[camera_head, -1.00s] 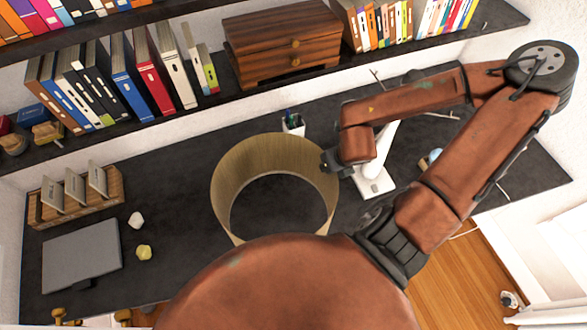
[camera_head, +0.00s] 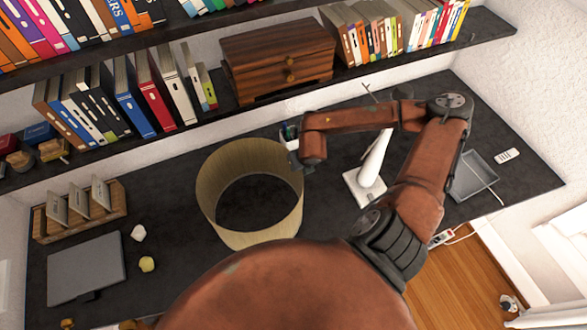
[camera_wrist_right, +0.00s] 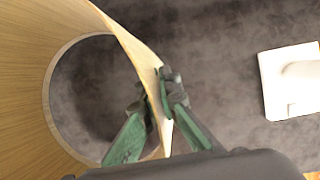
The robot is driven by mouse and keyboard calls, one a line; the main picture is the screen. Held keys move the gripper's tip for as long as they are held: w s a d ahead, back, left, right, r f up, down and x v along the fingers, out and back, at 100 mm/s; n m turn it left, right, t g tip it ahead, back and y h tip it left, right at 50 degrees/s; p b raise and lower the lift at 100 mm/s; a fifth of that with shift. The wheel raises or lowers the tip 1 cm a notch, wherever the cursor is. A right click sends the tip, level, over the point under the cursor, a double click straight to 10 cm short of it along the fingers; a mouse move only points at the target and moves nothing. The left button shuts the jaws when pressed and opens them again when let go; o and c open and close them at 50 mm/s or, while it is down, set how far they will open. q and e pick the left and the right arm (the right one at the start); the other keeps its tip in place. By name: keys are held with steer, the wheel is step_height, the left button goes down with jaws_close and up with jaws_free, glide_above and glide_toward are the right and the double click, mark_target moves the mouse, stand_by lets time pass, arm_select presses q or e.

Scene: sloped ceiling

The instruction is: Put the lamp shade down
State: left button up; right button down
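The lamp shade (camera_head: 214,195) is a wide, open, tan wood-grain ring over the middle of the dark desk. Dark desk shows through it. My right gripper (camera_head: 297,163) is at its right rim in the head view. In the right wrist view, the gripper (camera_wrist_right: 158,95) has one finger inside and one outside the shade wall (camera_wrist_right: 25,90), pinching its edge. I cannot tell whether the shade's lower rim touches the desk. The white lamp stand (camera_head: 374,160) stands right of the shade, partly behind my arm; its base (camera_wrist_right: 288,82) shows in the wrist view. My left gripper is not in view.
A grey laptop (camera_head: 85,268), small white and yellow objects and a wooden organizer (camera_head: 112,205) lie left of the shade. A pen cup (camera_head: 290,136) is just behind it. Shelves with books and a wooden drawer box (camera_head: 278,60) overhang the back. A grey tray (camera_head: 474,178) lies right.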

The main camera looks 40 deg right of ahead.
steer(key=x, duration=0.3)
steer(key=p+x, duration=0.1)
steer(key=x, duration=0.1)
steer(key=shift+a+f, duration=0.1)
steer(key=shift+a, duration=0.25)
steer(key=shift+f, duration=0.2)
steer(key=c, duration=2.7)
jaws_free()
steer(key=shift+f, duration=0.15)
steer(key=o, duration=0.5)
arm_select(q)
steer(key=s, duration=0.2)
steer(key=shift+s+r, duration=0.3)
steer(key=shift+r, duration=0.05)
arm_select(e)
steer(key=shift+o, duration=0.2)
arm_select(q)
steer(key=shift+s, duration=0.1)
